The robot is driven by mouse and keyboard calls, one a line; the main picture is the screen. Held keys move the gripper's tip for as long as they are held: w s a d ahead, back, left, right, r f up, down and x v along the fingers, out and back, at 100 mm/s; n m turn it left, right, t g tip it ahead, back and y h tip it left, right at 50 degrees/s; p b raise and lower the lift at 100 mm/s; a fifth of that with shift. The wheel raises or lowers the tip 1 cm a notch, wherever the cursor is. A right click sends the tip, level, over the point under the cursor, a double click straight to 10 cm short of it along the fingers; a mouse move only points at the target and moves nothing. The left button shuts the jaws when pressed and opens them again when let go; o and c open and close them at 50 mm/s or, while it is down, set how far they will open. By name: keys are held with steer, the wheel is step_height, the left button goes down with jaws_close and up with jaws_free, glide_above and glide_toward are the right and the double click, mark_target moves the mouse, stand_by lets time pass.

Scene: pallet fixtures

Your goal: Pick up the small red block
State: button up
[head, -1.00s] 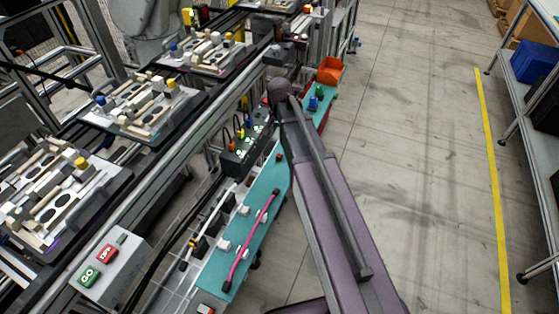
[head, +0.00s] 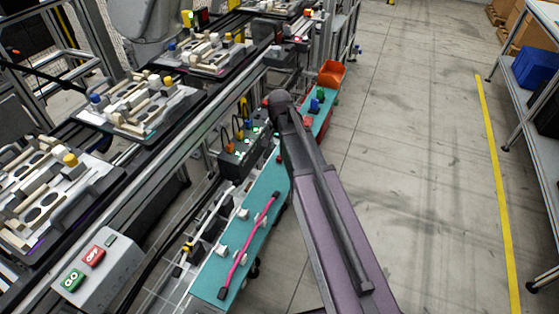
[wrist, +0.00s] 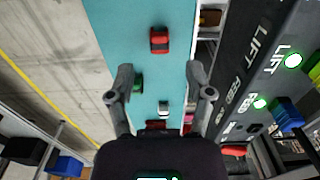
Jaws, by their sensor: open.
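A small red block (wrist: 159,40) lies on the teal bench top (wrist: 105,22) in the wrist view, above the gap between my fingers. In the head view, a small dark red spot beside my arm (head: 280,157) may be the same block. My gripper (wrist: 160,80) is open, with its two fingers apart and nothing visible held between them. A green block (wrist: 138,83), a pale block (wrist: 163,108) and another red item (wrist: 155,125) show lower in the wrist view, the last partly hidden by my gripper. My arm hides the gripper in the head view.
A black control box (head: 245,148) with LIFT lettering stands along the bench. An orange bin (head: 331,74) is at the bench's far end. Open floor (head: 420,150) lies to the right.

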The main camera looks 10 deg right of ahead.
mark_target(279, 157)
steer(key=shift+f+b, duration=2.6)
steer(key=shift+b, duration=0.05)
steer(key=shift+s+a, duration=0.1)
steer(key=c, duration=0.8)
